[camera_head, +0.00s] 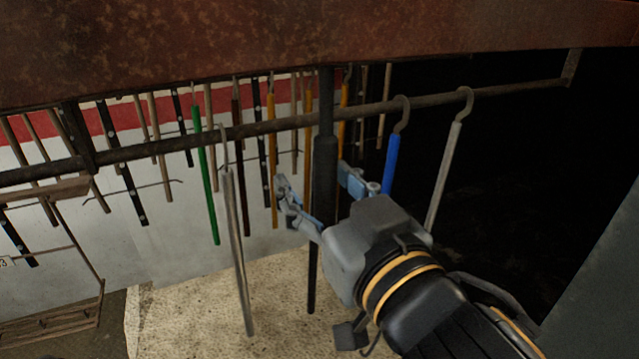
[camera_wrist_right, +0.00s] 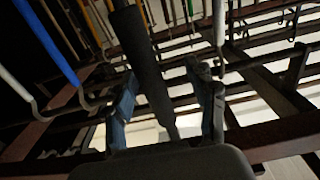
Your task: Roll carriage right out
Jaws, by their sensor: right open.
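A black upright bar with a thick dark sleeve (camera_head: 325,180) hangs from above, in the middle of the head view, past the horizontal rail (camera_head: 250,129). My right gripper (camera_head: 318,186) is open, with one blue-grey finger on each side of the sleeve. In the right wrist view the sleeve (camera_wrist_right: 143,60) runs between the two fingers, with a gap on each side. Whether a finger touches it I cannot tell. I cannot clearly pick out a carriage; the bar's top is hidden behind the rusty beam (camera_head: 300,35). My left gripper is not in view.
Grey (camera_head: 235,250), blue (camera_head: 390,163) and white (camera_head: 443,175) hooked rods hang from the rail on both sides of my right gripper. A green rod (camera_head: 205,180) and several others hang behind. A wooden crate (camera_head: 60,318) is at lower left.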

